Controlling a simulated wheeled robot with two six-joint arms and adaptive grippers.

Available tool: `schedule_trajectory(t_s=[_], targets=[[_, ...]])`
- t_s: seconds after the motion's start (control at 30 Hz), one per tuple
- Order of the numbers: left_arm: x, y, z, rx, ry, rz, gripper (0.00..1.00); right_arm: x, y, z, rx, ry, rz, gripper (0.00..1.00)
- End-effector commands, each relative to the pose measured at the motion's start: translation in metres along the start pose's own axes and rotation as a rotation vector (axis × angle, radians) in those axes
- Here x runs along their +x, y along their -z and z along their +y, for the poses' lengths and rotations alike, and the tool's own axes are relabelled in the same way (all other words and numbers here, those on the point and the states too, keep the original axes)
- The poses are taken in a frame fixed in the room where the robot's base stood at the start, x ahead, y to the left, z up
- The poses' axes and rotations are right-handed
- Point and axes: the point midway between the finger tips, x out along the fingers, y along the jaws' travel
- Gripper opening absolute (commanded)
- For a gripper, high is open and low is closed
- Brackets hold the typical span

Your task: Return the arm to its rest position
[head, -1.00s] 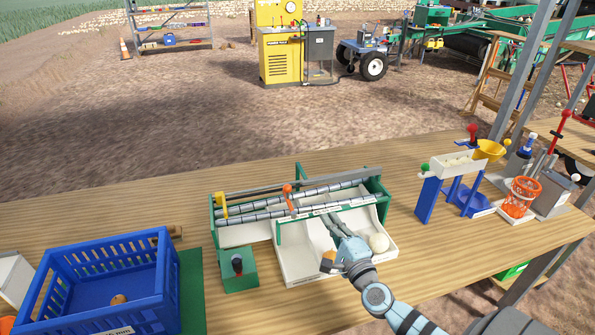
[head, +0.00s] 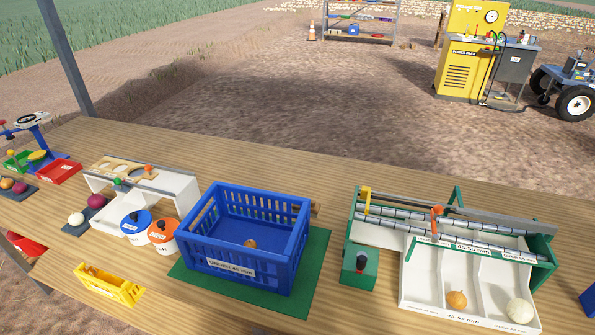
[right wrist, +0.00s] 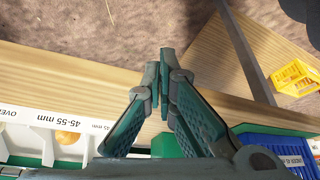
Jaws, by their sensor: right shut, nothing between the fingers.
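My right gripper (right wrist: 165,75) shows in the right wrist view with its fingertips together and nothing between them. It is in the air over the table's front edge, between the sorter and the blue crate. My right arm is not in the head view. My left gripper is in neither view. The roller sorter (head: 452,226) stands at the right in the head view. A brown onion (head: 456,300) lies in its middle chute and a white onion (head: 520,310) in the right chute. The brown onion also shows in the right wrist view (right wrist: 67,137).
The blue crate (head: 213,268) with one onion (head: 250,243) stands on a green mat left of the sorter. A yellow basket (head: 112,288), two lidded pots and a white stand (head: 180,188) are farther left. The table's back strip is clear.

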Motion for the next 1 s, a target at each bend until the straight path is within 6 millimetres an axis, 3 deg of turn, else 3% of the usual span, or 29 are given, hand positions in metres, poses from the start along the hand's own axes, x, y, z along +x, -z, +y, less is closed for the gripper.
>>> schedule_trajectory(t_s=[0.07, 0.27, 0.47, 0.57, 0.7, 0.83, 0.9, 1.0], targets=[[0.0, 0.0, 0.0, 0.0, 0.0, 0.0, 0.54, -0.014, -0.025, 0.015, -0.03, -0.093, -0.099, 0.0], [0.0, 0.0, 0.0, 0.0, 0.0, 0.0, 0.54, 0.062, -0.05, 0.025, -0.021, -0.098, -0.152, 0.0], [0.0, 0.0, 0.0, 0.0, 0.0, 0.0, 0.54, 0.138, -0.099, 0.032, -0.007, -0.096, -0.197, 0.0], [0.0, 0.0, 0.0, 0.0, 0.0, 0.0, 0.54, 0.176, -0.142, 0.035, 0.002, -0.095, -0.23, 0.0], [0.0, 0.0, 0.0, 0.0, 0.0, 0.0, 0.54, 0.214, -0.224, 0.035, 0.016, -0.091, -0.282, 0.0], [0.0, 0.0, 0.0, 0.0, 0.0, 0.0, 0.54, 0.22, -0.281, 0.032, 0.024, -0.087, -0.313, 0.0], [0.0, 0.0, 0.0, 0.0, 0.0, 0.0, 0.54, 0.219, -0.295, 0.031, 0.026, -0.086, -0.319, 0.0], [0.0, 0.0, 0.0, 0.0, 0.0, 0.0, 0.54, 0.219, -0.299, 0.03, 0.027, -0.086, -0.321, 0.0]])
